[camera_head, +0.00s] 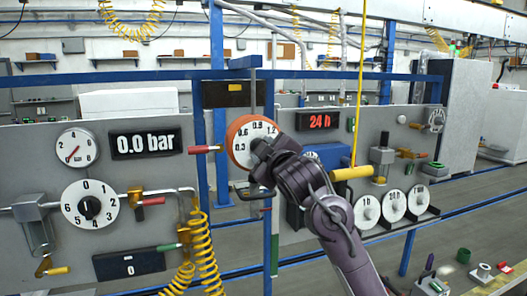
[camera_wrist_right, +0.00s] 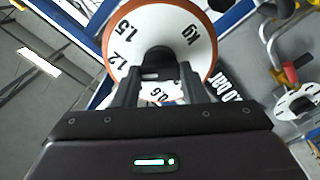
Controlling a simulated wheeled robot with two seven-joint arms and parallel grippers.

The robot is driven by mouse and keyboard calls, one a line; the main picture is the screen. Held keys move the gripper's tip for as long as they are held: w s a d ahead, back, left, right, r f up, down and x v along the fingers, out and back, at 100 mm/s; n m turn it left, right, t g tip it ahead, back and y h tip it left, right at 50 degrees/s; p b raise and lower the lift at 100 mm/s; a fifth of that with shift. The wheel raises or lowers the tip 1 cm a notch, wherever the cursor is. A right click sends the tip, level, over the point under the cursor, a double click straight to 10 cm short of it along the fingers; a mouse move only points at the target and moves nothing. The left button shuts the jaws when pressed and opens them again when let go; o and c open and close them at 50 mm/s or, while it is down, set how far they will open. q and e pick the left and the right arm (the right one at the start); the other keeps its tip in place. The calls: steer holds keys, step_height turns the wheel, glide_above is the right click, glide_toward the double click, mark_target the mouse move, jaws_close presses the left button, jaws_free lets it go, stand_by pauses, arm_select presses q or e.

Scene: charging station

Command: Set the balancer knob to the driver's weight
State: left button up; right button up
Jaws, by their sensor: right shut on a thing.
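The balancer dial (camera_head: 239,132) is a white disc with an orange rim on the grey panel, marked 0.3, 0.6, 0.9 and 1.2. In the right wrist view the dial (camera_wrist_right: 190,33) also shows 1.5 and kg. My right gripper (camera_head: 262,152) reaches it from the lower right, its fingers shut on the dark central knob (camera_wrist_right: 158,60). The gripper hides the knob's pointer and part of the scale, so I cannot read its setting. A yellow driver (camera_head: 350,173) hangs on a yellow cord to the right. My left gripper is not in view.
A red-lit display (camera_head: 319,120) is right of the dial. A red-handled lever (camera_head: 203,149) juts out close to its left. A 0.0 bar display (camera_head: 146,143), gauge (camera_head: 76,148) and black-knobbed dial (camera_head: 90,205) are farther left. Several numbered discs (camera_head: 393,206) stand lower right.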

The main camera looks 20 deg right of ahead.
steer(key=shift+f+m, duration=0.15)
steer(key=shift+m, duration=0.45)
steer(key=o, duration=1)
steer(key=shift+s, duration=0.1)
steer(key=s+b, duration=0.3)
steer(key=s, duration=0.4)
steer(key=shift+s, duration=0.3)
steer(key=shift+d, duration=0.15)
